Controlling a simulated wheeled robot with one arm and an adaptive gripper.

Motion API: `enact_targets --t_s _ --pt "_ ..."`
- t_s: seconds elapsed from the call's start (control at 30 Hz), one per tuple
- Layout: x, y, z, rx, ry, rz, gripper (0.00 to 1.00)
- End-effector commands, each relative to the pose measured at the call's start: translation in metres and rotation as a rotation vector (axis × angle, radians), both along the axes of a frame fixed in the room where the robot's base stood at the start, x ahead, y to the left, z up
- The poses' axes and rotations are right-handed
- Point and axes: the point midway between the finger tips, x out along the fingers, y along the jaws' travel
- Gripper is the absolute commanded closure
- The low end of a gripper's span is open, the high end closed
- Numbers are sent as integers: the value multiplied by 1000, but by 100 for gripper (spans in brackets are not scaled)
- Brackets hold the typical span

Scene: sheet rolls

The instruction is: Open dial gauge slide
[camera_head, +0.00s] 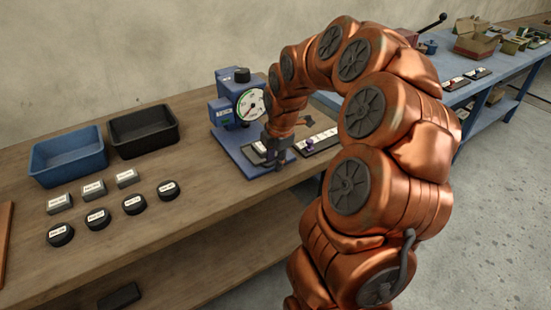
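The dial gauge (250,104) is a blue instrument with a round white face and a green scale arc. It stands on a blue base plate (226,143) at the back of the wooden bench. A dark slide with a white label (259,148) is on the front part of that base. My gripper (280,158) points down at the right side of the slide, close to it. The gripper is small and dark here; its fingers and any contact with the slide cannot be made out. My copper-coloured arm comes in from the right and hides part of the area behind.
A dark strip with white labels (326,137) and a purple knob (309,145) lies right of the gauge. A blue bin (68,157) and a black bin (143,131) stand left, with several labelled grey blocks and black pucks before them. Bare wood (190,185) lies between.

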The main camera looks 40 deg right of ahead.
Motion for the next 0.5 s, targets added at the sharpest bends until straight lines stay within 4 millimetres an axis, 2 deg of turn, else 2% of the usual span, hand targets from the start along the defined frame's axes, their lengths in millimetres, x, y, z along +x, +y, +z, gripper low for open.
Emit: enact_targets --t_s 0.27,0.5 --pt "-1 0 10 -1 -2 -1 65" --pt "-8 1 52 -4 -7 0 65"
